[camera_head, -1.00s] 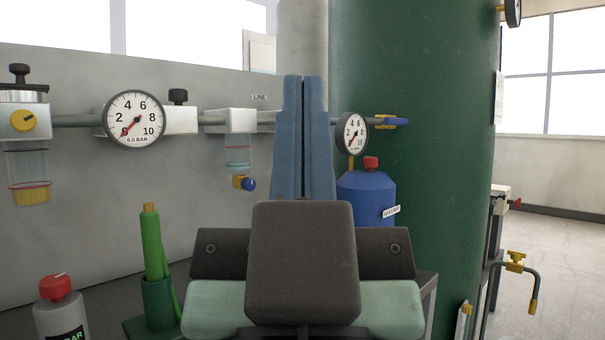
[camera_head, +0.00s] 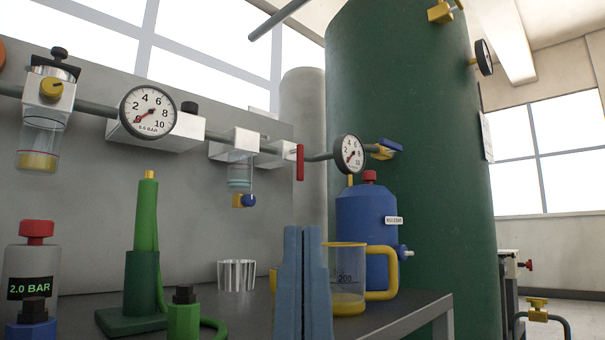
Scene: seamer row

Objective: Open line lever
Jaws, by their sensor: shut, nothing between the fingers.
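A red lever (camera_head: 300,162) hangs straight down on the grey pipe, just right of a white block (camera_head: 238,148) with a small clear bowl under it. I take it to be the line lever. My gripper (camera_head: 303,230) shows as two upright blue fingers pressed together at the bottom centre. They are shut and empty. The tips are well below the lever in the picture and apart from it. A yellow valve with a blue handle (camera_head: 388,147) sits further right on the same pipe, past a dial gauge (camera_head: 349,153).
A yellow-handled measuring jug (camera_head: 347,265) stands right beside my fingers, with a blue bottle (camera_head: 367,225) behind it. A glass beaker (camera_head: 236,276), a green stand (camera_head: 131,296) and a red-capped canister (camera_head: 33,262) stand to the left. A big green tank (camera_head: 425,130) rises behind.

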